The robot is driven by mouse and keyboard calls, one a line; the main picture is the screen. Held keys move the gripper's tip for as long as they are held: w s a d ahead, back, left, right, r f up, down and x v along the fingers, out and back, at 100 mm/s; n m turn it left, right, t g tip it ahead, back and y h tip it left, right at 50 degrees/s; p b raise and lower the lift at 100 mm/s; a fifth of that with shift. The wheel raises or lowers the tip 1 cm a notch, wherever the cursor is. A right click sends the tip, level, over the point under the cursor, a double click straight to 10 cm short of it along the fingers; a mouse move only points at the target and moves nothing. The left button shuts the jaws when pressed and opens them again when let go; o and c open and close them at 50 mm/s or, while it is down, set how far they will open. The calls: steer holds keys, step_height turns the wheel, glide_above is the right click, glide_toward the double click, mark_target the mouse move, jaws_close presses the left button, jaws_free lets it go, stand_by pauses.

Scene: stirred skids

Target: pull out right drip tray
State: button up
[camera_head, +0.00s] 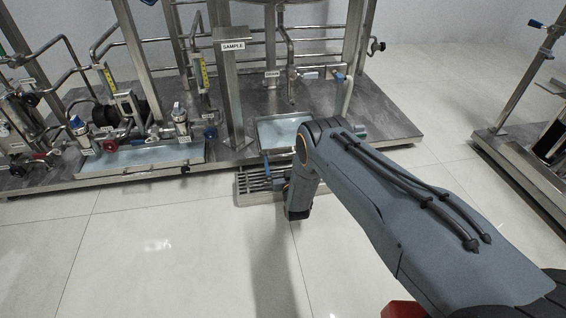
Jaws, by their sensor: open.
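The right drip tray (268,133) is a shallow metal tray with a pale blue-grey inside. It sits on the skid deck near its front edge, below the DRAIN label. My arm covers its right part. My arm reaches in from the lower right and bends down in front of the tray. My gripper (284,179) is at the low end of the wrist, in front of the deck edge and below the tray in the picture. It is small and partly hidden by the wrist. Its jaws are open, and I see nothing held. I cannot tell whether it touches anything.
A similar left drip tray (150,157) lies on the deck among valves and pipes. A SAMPLE post (232,95) rises left of the right tray. Front-left floor is clear.

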steer(key=shift+w, duration=0.2)
steer(key=shift+c, duration=0.4)
steer(key=c, duration=1.1)
steer(key=p+v, duration=0.6)
steer(key=v, duration=0.3)
steer(key=shift+s+r, duration=0.15)
steer(key=shift+s, duration=0.15)
steer(key=shift+s+d+p, duration=0.1)
steer(key=shift+s+p, duration=0.25)
steer(key=shift+s, duration=0.05)
steer(key=o, duration=1.2)
